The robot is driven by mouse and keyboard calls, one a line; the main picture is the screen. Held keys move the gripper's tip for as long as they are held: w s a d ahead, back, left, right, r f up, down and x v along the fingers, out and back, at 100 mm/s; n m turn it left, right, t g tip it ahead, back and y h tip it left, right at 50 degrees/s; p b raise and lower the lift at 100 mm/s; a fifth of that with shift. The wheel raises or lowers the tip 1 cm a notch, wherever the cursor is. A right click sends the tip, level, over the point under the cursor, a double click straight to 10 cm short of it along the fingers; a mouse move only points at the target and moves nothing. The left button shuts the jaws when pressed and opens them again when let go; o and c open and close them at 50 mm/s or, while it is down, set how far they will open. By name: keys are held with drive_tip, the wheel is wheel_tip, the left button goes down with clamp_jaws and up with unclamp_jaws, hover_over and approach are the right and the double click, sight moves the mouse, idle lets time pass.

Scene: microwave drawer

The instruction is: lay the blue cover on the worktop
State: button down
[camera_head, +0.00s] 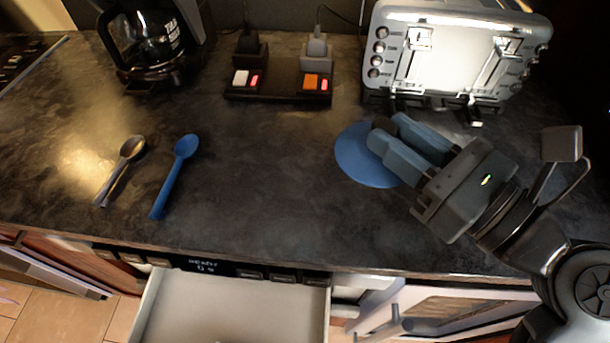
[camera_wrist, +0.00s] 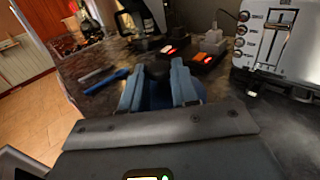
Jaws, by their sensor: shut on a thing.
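The blue cover (camera_head: 358,160) is a round flat disc at the right of the dark worktop (camera_head: 270,180), in front of the toaster. It looks level; I cannot tell whether it touches the worktop or is just above it. My gripper (camera_head: 385,135) reaches in from the right, its grey-blue fingers shut on the cover's dark knob. In the wrist view the knob (camera_wrist: 158,70) sits between the fingertips, with a bit of blue cover (camera_wrist: 160,97) below it. The fingers hide part of the cover.
A silver toaster (camera_head: 455,55) stands close behind the cover. A power strip (camera_head: 278,88) with plugs is at the back middle, a coffee maker (camera_head: 150,45) at back left. A blue spoon (camera_head: 174,177) and a metal spoon (camera_head: 121,170) lie left. An open drawer (camera_head: 230,310) is below the front edge.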

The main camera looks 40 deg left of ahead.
hover_over(306, 208)
drive_tip(key=f, duration=0.6)
drive_tip(key=shift+w, duration=0.2)
drive_tip(key=shift+a+f, duration=0.1)
drive_tip(key=shift+f, duration=2)
drive_tip(key=shift+f+b, duration=0.2)
drive_tip(key=shift+b, duration=0.1)
drive_tip(key=shift+s+f, duration=0.15)
drive_tip(key=shift+f, duration=0.45)
drive_tip(key=c, duration=0.8)
unclamp_jaws()
drive_tip(key=shift+f, duration=0.2)
drive_tip(key=shift+c, duration=0.2)
drive_tip(key=shift+r, duration=0.3)
drive_tip(key=v, duration=0.7)
drive_tip(key=r+b+v, duration=0.1)
drive_tip(key=v, duration=0.3)
drive_tip(key=shift+d+r, duration=0.15)
drive_tip(key=shift+d, duration=0.4)
